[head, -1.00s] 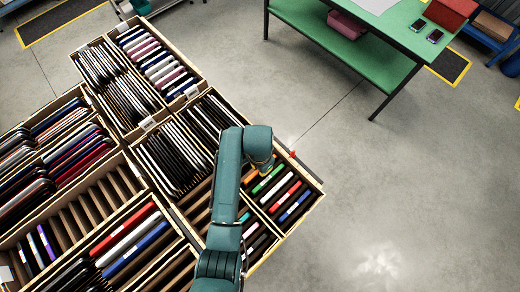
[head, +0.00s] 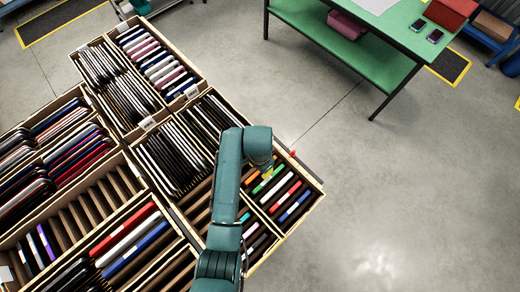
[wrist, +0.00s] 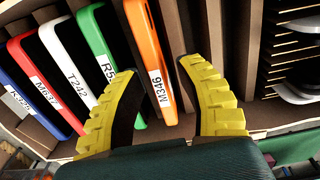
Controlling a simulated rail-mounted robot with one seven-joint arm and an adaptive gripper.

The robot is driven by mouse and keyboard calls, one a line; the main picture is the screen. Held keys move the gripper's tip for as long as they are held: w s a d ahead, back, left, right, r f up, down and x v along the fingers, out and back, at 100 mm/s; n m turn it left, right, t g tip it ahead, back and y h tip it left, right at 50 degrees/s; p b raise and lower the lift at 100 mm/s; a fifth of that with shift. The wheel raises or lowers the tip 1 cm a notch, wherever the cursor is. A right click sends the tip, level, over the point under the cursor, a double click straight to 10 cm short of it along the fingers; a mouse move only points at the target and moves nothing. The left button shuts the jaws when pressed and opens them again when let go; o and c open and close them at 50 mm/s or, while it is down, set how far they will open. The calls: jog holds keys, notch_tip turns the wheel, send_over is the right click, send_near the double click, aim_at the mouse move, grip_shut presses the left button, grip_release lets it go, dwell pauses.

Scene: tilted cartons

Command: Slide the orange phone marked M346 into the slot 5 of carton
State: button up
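The orange phone marked M346 (wrist: 150,62) stands in a divided carton (head: 303,216), at the end of a row of phones in the wrist view. Its white label faces my camera. My gripper (wrist: 162,68) is open, with its yellow fingers on either side of the phone. Gaps show between the fingers and the phone near its labelled end. In the head view, the yellow fingertips (head: 267,176) are low over the carton, and part of the orange phone (head: 251,177) shows beside them. Which slot is number 5 cannot be read.
Green (wrist: 96,40), white (wrist: 68,58), red and blue phones stand in slots left of the orange one. Brown dividers (wrist: 184,25) and bare slot room lie to its right. Other filled cartons are at the left; a green table (head: 385,45) stands behind. The floor at right is clear.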

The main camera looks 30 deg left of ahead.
notch_tip(320, 180, up, 12)
dwell(0.9)
jog(key=shift+r, duration=0.1)
notch_tip(320, 180, up, 7)
jog(key=p, duration=0.2)
dwell(0.5)
dwell(0.4)
